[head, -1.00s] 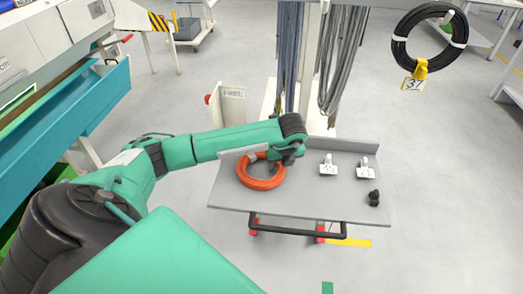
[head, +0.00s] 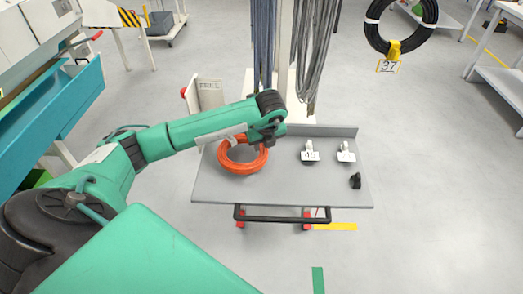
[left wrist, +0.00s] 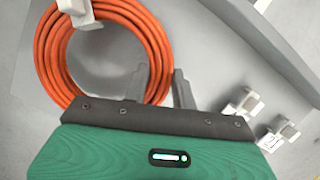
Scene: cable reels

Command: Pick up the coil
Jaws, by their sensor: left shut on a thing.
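The orange coil (head: 243,169) is over the left part of the grey trolley top (head: 290,192). I cannot tell whether it touches the top. In the left wrist view the coil (left wrist: 45,45) shows as a ring of many turns with white ties. My left gripper (head: 266,143) comes in from the left at the coil's right side. Its two fingers (left wrist: 162,88) stand on either side of the coil's turns and are shut on them. Part of the coil is hidden behind the gripper. My right gripper is not in view.
A black coil (head: 402,45) with a 37 tag hangs at upper right. A teal bench (head: 75,95) is at left.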

